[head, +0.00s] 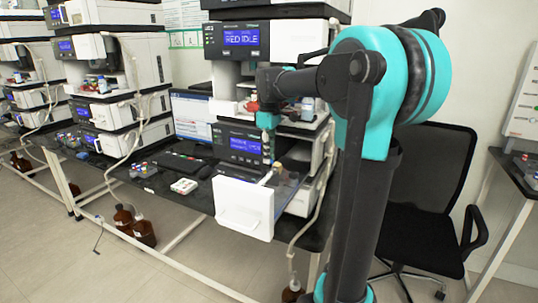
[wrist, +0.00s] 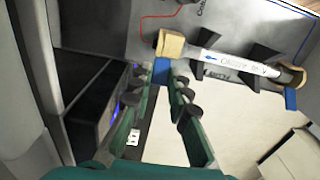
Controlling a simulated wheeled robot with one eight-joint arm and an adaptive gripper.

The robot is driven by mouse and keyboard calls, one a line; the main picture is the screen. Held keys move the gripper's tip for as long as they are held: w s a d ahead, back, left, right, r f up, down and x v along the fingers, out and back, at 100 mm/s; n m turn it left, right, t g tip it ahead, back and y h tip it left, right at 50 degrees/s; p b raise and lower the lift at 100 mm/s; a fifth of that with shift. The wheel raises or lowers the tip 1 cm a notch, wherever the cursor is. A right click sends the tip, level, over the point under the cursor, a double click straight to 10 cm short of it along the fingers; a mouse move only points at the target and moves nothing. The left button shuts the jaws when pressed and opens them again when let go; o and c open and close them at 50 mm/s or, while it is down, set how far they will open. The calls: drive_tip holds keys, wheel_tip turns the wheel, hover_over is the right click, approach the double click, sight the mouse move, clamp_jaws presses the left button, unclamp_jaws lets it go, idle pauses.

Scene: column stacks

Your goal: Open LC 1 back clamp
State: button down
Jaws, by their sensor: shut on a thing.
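In the wrist view the white column (wrist: 236,67) with tan end caps lies across two dark holders on a grey panel. A blue clamp tab (wrist: 161,68) sits under its left end cap, and another blue tab (wrist: 290,99) sits under the right end. My gripper (wrist: 163,80) has its green fingers shut on the left blue tab. In the head view my gripper (head: 267,137) reaches down to the LC stack, above the open white drawer (head: 245,208). The fingertips and tab are too small to make out there.
The instrument stack (head: 240,150) with lit blue screens stands close behind and left of my gripper. A keyboard (head: 185,160) and a small white device (head: 184,186) lie on the bench. A black chair (head: 430,180) is at the right.

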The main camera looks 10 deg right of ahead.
sight(272, 161)
drive_tip(key=t+y, duration=0.1)
drive_tip(key=s+d+t+y, duration=0.1)
drive_tip(key=y, duration=0.1)
drive_tip(key=d+t+y, duration=0.1)
drive_tip(key=shift+s+d+r, duration=0.1)
drive_tip(key=shift+s+r, duration=0.15)
drive_tip(key=shift+r, duration=0.15)
drive_tip(key=t+y, duration=0.1)
drive_tip(key=s+d+t+y, duration=0.1)
drive_tip(key=y, duration=0.1)
drive_tip(key=d+t+y, duration=0.1)
drive_tip(key=shift+s+f+y, duration=0.2)
drive_tip(key=shift+s+y, duration=0.05)
drive_tip(key=shift+y, duration=0.15)
drive_tip(key=t+y, duration=0.1)
drive_tip(key=d+f+t+y, duration=0.1)
drive_tip(key=shift+s+d+y, duration=0.15)
drive_tip(key=shift+s+y, duration=0.25)
drive_tip(key=shift+s+d+f+t+y, duration=0.2)
drive_tip(key=shift+f+t+y, duration=0.1)
drive_tip(key=shift+t+y, duration=0.35)
drive_tip(key=shift+s+d+f+t+y, duration=0.15)
drive_tip(key=shift+f+t+y, duration=0.1)
drive_tip(key=shift+t+y, duration=0.4)
drive_tip(key=shift+y, duration=0.3)
drive_tip(key=shift+f, duration=0.1)
drive_tip(key=c, duration=1.4)
unclamp_jaws()
drive_tip(key=shift+c, duration=0.2)
